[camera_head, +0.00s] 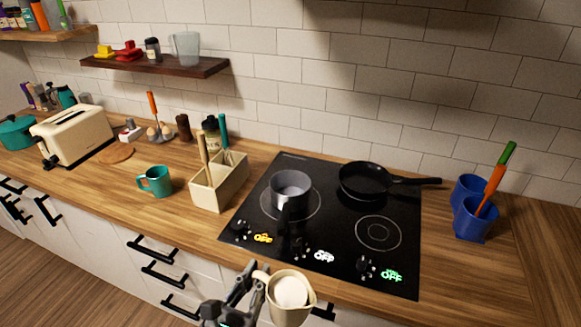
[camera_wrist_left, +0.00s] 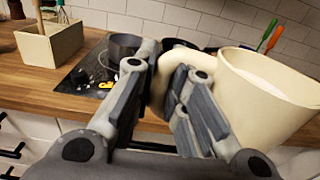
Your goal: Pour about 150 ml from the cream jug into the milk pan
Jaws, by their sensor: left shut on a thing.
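The cream jug (camera_head: 289,297) is a cream-coloured jug with white liquid visible inside. My left gripper (camera_head: 250,281) is shut on its handle, holding it in front of the counter's front edge, nearer to me than the hob. The jug looks about upright. In the left wrist view the jug (camera_wrist_left: 268,95) is at the right, with its handle between the fingers (camera_wrist_left: 158,98). The milk pan (camera_head: 291,190) is a small grey pan on the left part of the black hob, its dark handle pointing toward me. It also shows in the left wrist view (camera_wrist_left: 124,46). My right gripper is not in view.
A black frying pan (camera_head: 365,182) sits on the hob (camera_head: 335,232) behind and right of the milk pan. A beige utensil box (camera_head: 218,187) and a teal mug (camera_head: 156,181) stand left of the hob. Blue pots (camera_head: 473,222) stand right. The hob's front burner is bare.

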